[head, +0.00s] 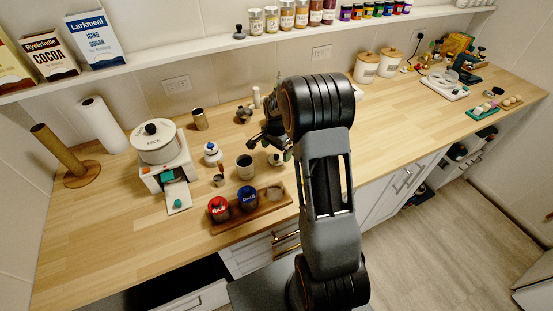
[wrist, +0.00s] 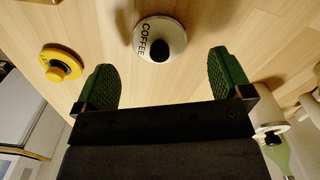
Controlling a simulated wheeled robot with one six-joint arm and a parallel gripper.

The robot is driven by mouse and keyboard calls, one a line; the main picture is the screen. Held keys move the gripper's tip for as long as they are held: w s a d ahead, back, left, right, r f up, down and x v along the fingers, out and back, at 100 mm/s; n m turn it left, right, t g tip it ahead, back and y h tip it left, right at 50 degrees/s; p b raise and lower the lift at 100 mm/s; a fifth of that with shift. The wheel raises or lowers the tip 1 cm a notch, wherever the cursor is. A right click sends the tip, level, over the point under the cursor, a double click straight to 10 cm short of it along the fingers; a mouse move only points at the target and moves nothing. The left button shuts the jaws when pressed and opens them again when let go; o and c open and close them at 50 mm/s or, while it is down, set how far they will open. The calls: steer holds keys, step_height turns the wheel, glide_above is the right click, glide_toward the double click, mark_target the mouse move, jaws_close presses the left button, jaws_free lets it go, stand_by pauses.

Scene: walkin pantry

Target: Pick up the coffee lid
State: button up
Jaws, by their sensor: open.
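The coffee lid (wrist: 146,28) is a round white disc marked COFFEE with a black knob (wrist: 159,50). In the wrist view it lies on the wooden counter near the top middle, beyond my fingertips and roughly between their lines. My gripper (wrist: 165,76) is open, with a green pad on each finger and nothing between them. In the head view my gripper (head: 268,138) is over the counter, partly hidden behind my arm. A small pale round thing (head: 275,160) just below it may be the lid, but I cannot tell for sure.
A yellow round object (wrist: 60,66) lies left of my gripper in the wrist view. In the head view a dark cup (head: 245,167), a small blue-and-white item (head: 212,153) and a wooden tray (head: 232,217) with red and blue jars stand left. A white appliance (head: 160,150) is farther left.

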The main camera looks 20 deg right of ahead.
mark_target(277, 155)
steer(key=shift+f+p, duration=0.45)
steer(key=shift+f, duration=1.6)
steer(key=c, duration=1)
